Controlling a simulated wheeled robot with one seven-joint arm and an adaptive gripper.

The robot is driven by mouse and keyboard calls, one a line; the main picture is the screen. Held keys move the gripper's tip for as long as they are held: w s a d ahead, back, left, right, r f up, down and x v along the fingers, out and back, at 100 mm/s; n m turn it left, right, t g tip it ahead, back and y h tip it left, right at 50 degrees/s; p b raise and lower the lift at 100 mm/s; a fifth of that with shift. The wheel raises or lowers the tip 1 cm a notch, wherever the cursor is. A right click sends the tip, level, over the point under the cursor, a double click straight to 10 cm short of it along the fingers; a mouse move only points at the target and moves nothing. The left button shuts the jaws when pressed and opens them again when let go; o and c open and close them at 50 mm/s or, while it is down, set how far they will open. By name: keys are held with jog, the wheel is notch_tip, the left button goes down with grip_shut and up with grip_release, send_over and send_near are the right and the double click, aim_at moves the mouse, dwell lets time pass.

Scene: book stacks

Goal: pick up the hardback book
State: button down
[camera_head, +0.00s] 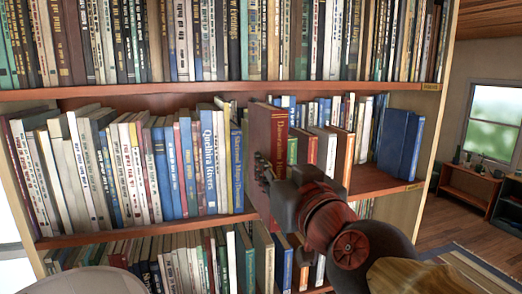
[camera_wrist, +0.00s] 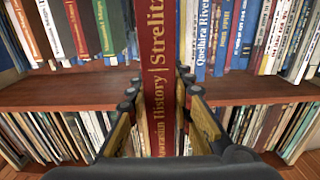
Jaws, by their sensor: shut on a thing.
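The hardback book (camera_head: 258,132) has a brown-red cover and a red spine with gold lettering. It stands upright at the middle shelf and sticks out in front of the neighbouring books. In the wrist view its red spine (camera_wrist: 158,60) runs down the middle, across the shelf's front edge. My gripper (camera_head: 264,172) is at the lower part of the book in the head view. In the wrist view the fingers of my gripper (camera_wrist: 160,98) lie on both sides of the spine, shut on it. The book's bottom end is partly hidden by my gripper.
A row of books (camera_head: 175,165) fills the shelf to the left. Several books (camera_head: 325,150) and blue volumes (camera_head: 400,142) stand to the right, with bare shelf board (camera_head: 375,182) before them. Full shelves lie above and below. Open floor (camera_head: 440,225) is at the right.

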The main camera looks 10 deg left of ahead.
aim_at(279, 172)
jog(key=v, duration=0.4)
jog(key=shift+v, duration=1.1)
